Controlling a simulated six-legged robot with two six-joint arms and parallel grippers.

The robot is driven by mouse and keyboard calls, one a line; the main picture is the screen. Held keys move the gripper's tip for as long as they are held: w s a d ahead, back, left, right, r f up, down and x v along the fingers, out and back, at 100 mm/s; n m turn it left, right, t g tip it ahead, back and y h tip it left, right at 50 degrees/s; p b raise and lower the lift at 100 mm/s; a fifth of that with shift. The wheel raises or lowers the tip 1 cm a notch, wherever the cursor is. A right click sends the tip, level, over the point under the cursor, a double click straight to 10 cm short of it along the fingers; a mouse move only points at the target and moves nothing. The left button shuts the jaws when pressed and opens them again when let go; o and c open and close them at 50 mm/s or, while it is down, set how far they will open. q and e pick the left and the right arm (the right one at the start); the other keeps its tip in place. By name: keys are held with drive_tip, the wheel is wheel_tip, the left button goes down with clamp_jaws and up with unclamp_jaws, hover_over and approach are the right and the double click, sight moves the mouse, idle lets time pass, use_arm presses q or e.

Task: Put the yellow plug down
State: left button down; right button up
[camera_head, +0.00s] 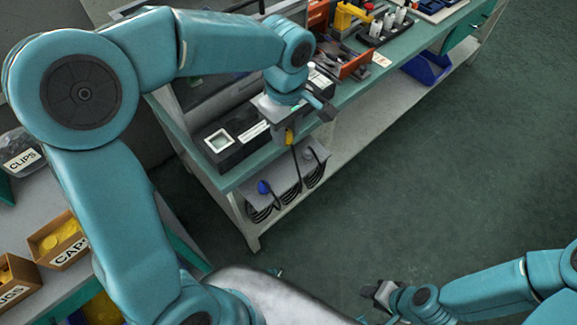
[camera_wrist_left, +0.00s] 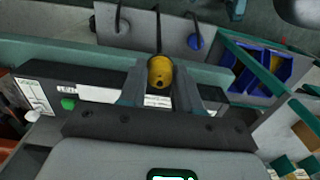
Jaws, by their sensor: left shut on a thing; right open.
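The yellow plug (camera_head: 289,137) is held in my left gripper (camera_head: 292,130), by the front edge of the green-topped bench. A dark cable hangs down from the plug. In the left wrist view the yellow plug (camera_wrist_left: 160,72) sits between the two fingers of my left gripper (camera_wrist_left: 162,85), which are shut on it. A blue plug (camera_head: 263,187) is on the grey panel (camera_head: 285,182) below the bench top, and it also shows in the left wrist view (camera_wrist_left: 195,41). My right gripper (camera_head: 380,293) is open and empty, low over the floor.
A black box with a small display (camera_head: 219,141) stands on the bench near the held plug. Orange bins (camera_head: 345,62) and a black rack (camera_head: 383,28) stand further along. A caps box (camera_head: 57,240) is at lower left. The floor at right is clear.

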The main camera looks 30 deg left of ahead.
use_arm(q)
wheel_tip(320, 180, down, 13)
drive_tip(key=shift+r+b, duration=0.2)
drive_tip(key=shift+b, duration=0.4)
drive_tip(key=shift+f, duration=0.35)
drive_tip(key=shift+f, duration=0.1)
drive_tip(key=c, duration=0.8)
unclamp_jaws()
